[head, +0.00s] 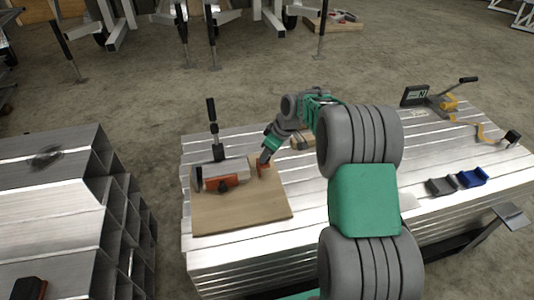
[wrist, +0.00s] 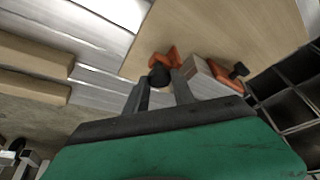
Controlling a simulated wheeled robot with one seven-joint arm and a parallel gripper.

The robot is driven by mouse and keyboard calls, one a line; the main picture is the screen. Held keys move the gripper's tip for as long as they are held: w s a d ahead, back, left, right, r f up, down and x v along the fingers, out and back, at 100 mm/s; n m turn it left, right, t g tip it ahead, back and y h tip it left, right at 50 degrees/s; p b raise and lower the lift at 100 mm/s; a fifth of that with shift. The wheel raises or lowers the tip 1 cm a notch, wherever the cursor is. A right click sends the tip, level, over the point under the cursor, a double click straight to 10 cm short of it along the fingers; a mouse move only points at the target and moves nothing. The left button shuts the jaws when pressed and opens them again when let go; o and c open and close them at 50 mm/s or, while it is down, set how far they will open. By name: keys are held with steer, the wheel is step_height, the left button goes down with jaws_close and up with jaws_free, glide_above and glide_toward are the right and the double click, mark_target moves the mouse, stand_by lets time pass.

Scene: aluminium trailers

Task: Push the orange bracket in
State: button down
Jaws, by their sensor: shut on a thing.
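An orange bracket (head: 264,172) stands on the wooden board (head: 240,212), right of a short aluminium block (head: 232,167). In the wrist view the orange bracket (wrist: 172,57) lies just beyond my fingertips, with a dark round knob (wrist: 159,76) between the fingers. My gripper (head: 265,157) points down at the bracket and is shut on its knob; the fingertips (wrist: 162,84) also show in the wrist view. A second orange part (head: 222,184) with a black knob sits against the block's front. The exact contact at the fingertips is partly hidden.
A black upright lever (head: 212,115) rises behind the block. Small wooden blocks (head: 303,140) lie behind my arm. Blue and grey parts (head: 470,178) and a yellow tool (head: 443,101) lie at the table's right. A stack of aluminium profiles (head: 60,190) stands left, across a gap.

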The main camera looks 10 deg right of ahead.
stand_by(0.3)
steer(key=shift+a, duration=2.55)
steer(key=c, duration=1.1)
jaws_free()
steer(key=shift+p+v, duration=1)
steer(key=shift+v, duration=2.9)
steer(key=s+r+m+h+p, duration=0.1)
steer(key=s+r+m+p, duration=0.1)
steer(key=s+r+p, duration=0.4)
steer(key=s+r+m+p, duration=0.1)
steer(key=s+r+p, duration=0.25)
steer(key=r, duration=0.55)
steer(key=s+r+m+h+p, duration=0.1)
steer(key=s+r+m+p, duration=0.1)
steer(key=s+r+p, duration=0.35)
steer(key=shift+s+d+r+m+h+p, duration=0.25)
steer(key=shift+s+r+m+p, duration=0.4)
steer(key=shift+s+r+p, duration=0.95)
steer(key=shift+s+d+r+m+h+p, duration=0.2)
steer(key=shift+s+r+m+p, duration=0.55)
steer(key=shift+s, duration=1.4)
steer(key=shift+s+d+r+m+h+p, duration=0.15)
steer(key=shift+s+d+r+m+p, duration=0.25)
steer(key=shift+s+r+p, duration=1.25)
